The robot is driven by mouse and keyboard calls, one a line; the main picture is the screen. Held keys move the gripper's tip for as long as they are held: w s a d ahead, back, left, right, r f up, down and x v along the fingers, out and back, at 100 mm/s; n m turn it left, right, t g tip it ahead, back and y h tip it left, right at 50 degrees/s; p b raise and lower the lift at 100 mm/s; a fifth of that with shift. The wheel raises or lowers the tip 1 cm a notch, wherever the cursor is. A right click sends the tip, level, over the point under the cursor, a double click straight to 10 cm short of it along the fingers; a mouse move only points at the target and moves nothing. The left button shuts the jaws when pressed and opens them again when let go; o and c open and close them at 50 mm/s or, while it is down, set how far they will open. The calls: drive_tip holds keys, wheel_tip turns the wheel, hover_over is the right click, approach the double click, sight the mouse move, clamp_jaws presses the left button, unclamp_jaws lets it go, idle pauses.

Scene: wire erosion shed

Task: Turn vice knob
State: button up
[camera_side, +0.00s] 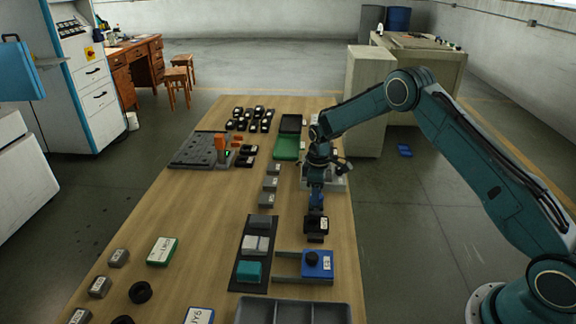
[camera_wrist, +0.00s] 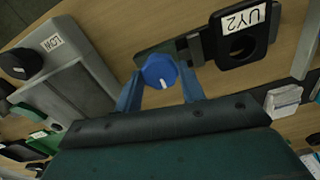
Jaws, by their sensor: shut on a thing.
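The blue vice knob (camera_wrist: 161,70), faceted with a white mark, sits at the end of a dark green vice body (camera_wrist: 150,50) in the wrist view. A black block (camera_wrist: 240,45) with a round hole and a label reading "UY2" is at the vice's other end. My gripper (camera_wrist: 161,85) is shut on the knob, with a blue finger on either side of it. In the side view my gripper (camera_side: 316,200) points down at the table, just behind the black block (camera_side: 316,224). The knob is hidden there.
A pale grey tray (camera_side: 337,184) is beside my gripper. A green tray (camera_side: 287,148) stands farther back. The table's left middle is clear.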

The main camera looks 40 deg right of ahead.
idle(0.4)
drive_tip(key=o, duration=1)
drive_tip(key=shift+c, duration=0.2)
wheel_tip(320, 180, up, 14)
